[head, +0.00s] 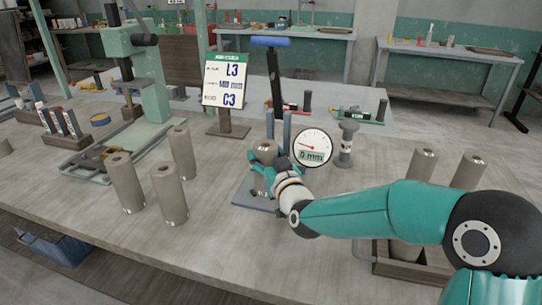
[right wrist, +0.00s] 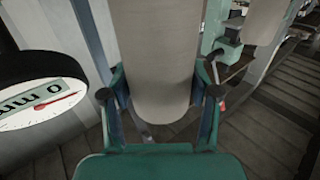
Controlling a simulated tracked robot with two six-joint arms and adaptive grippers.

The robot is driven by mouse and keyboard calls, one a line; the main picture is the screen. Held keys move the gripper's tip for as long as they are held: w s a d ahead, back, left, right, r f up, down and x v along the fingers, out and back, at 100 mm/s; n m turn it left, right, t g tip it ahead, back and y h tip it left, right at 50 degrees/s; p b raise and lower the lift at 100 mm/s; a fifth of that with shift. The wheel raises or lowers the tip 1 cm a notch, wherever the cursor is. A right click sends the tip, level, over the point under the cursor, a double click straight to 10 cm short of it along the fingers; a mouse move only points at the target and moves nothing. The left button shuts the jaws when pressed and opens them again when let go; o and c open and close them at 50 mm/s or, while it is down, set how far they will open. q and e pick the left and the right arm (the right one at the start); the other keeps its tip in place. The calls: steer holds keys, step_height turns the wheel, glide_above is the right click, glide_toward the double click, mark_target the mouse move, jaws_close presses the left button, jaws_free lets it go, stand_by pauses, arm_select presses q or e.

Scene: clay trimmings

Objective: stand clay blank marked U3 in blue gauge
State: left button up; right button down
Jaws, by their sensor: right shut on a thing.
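The blue gauge has a blue top handle (head: 270,42), blue posts (head: 286,128), a flat base (head: 244,192) and a round dial (head: 312,148) reading 0 mm. The dial also shows in the right wrist view (right wrist: 42,95). My right gripper (head: 264,172) is shut on a grey clay blank (head: 265,150), at the gauge in front of its posts. In the right wrist view the blank (right wrist: 158,55) fills the space between the fingers (right wrist: 160,95). No mark shows on it. I cannot tell whether its lower end touches the base. My left gripper is out of view.
Several clay blanks (head: 125,183) stand on the table at left, near a green press (head: 138,75). More blanks (head: 468,170) stand at right by a wooden holder (head: 385,262). A sign (head: 226,82) reads L3 and C3. A grey spool-shaped piece (head: 347,142) stands right of the dial.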

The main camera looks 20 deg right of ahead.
steer(key=shift+c, duration=1.3)
jaws_free()
steer(key=s+b, duration=0.1)
steer(key=s, duration=1.1)
steer(key=shift+d+b, duration=0.3)
steer(key=shift+d, duration=0.1)
